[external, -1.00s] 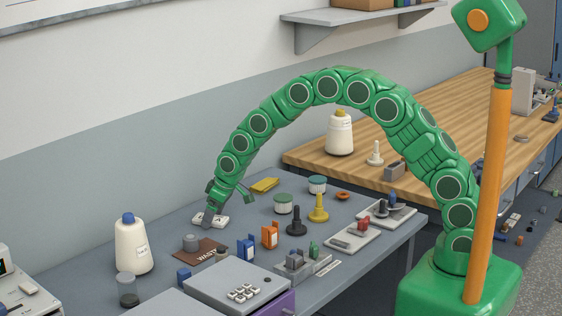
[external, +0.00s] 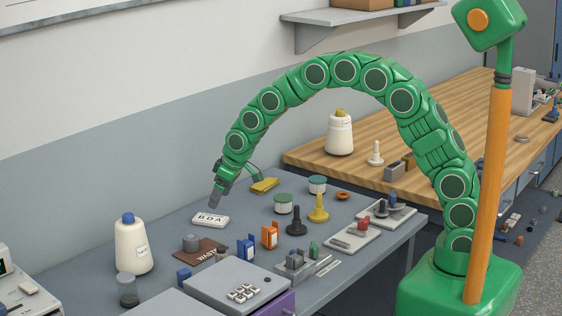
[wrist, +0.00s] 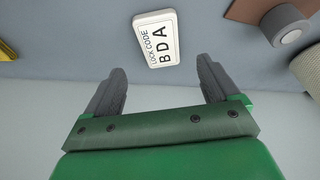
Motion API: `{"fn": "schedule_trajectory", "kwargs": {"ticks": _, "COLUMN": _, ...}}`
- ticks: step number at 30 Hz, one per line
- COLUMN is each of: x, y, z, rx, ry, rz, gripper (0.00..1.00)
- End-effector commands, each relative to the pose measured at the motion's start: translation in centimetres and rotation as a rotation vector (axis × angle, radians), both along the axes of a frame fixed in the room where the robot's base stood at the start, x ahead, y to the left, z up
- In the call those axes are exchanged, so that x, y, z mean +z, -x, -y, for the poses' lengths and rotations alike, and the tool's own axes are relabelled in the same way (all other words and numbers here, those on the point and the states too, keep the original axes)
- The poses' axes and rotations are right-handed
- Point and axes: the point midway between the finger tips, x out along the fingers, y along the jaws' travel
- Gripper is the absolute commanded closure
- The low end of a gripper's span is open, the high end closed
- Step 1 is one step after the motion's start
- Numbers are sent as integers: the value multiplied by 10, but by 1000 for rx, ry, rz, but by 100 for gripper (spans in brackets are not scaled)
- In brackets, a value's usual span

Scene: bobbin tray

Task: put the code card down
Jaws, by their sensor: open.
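The code card (external: 211,220) is a small white block marked "BDA". It lies flat on the grey bench near the wall. In the wrist view the card (wrist: 156,39) also reads "LOCK CODE" and sits beyond the fingertips, apart from them. My gripper (external: 215,197) is just above the card in the external view. In the wrist view my gripper (wrist: 163,78) has its two grey fingers spread wide with nothing between them.
A brown "WASTE" mat (external: 208,257) with a grey piece (external: 191,243) lies in front of the card. A yellow object (external: 265,185) lies behind it to the right. A white cone bobbin (external: 133,247) stands at left. Blue and orange holders (external: 269,237) stand nearer the front.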

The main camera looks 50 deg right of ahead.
Motion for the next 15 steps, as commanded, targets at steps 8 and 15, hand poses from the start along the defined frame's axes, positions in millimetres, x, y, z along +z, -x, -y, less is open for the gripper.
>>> {"fn": "schedule_trajectory", "kwargs": {"ticks": 8, "x": 35, "y": 13, "z": 5, "rx": 0, "ry": 0, "rz": 1, "gripper": 12}}
{"fn": "schedule_trajectory", "kwargs": {"ticks": 15, "x": 44, "y": 17, "z": 7, "rx": 0, "ry": 0, "rz": 0, "gripper": 12}}
